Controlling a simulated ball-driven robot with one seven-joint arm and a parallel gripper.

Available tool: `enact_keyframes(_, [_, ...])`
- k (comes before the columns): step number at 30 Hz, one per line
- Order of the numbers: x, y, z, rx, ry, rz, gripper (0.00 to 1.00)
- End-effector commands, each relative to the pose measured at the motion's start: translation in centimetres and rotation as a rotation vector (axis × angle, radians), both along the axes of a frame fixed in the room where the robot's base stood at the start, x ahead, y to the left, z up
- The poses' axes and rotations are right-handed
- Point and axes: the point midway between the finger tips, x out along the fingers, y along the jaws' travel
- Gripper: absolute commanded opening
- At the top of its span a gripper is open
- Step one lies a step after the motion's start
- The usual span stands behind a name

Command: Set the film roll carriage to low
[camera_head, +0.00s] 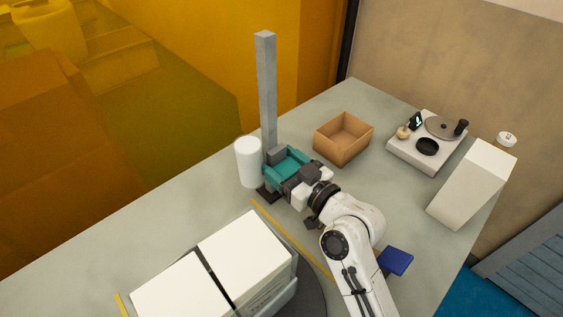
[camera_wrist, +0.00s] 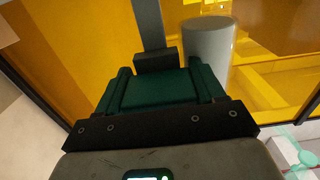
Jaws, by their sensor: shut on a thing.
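A tall grey post (camera_head: 266,85) stands on a dark base (camera_head: 268,195) on the table. A white film roll (camera_head: 248,162) is upright beside the post's lower part, on its left. The dark grey carriage block (camera_head: 276,155) is on the post's lower part, well below its top. My teal-fingered gripper (camera_head: 284,163) is at this block and shut on it; the exact contact is partly hidden. In the wrist view the block (camera_wrist: 157,63) shows just beyond my fingers (camera_wrist: 161,78), with the post (camera_wrist: 148,22) above it and the roll (camera_wrist: 207,55) to the right.
A cardboard box (camera_head: 343,138) stands right of the post. A white device with a round plate (camera_head: 428,142) and a white slanted block (camera_head: 472,184) are farther right. White boxes (camera_head: 215,270) sit on a dark round platform in front. An amber screen (camera_head: 200,60) closes the far side.

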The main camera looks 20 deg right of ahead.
Motion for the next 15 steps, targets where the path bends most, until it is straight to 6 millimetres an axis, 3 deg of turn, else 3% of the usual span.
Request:
enact_keyframes(4, [-0.01, -0.03, 0.13, 0.0, 0.0, 0.0, 0.13])
enact_keyframes(5, [-0.01, -0.03, 0.13, 0.0, 0.0, 0.0, 0.71])
enact_keyframes(11, [0.0, -0.02, 0.13, 0.0, 0.0, 0.0, 0.89])
enact_keyframes(15, [0.01, -0.02, 0.13, 0.0, 0.0, 0.0, 0.89])
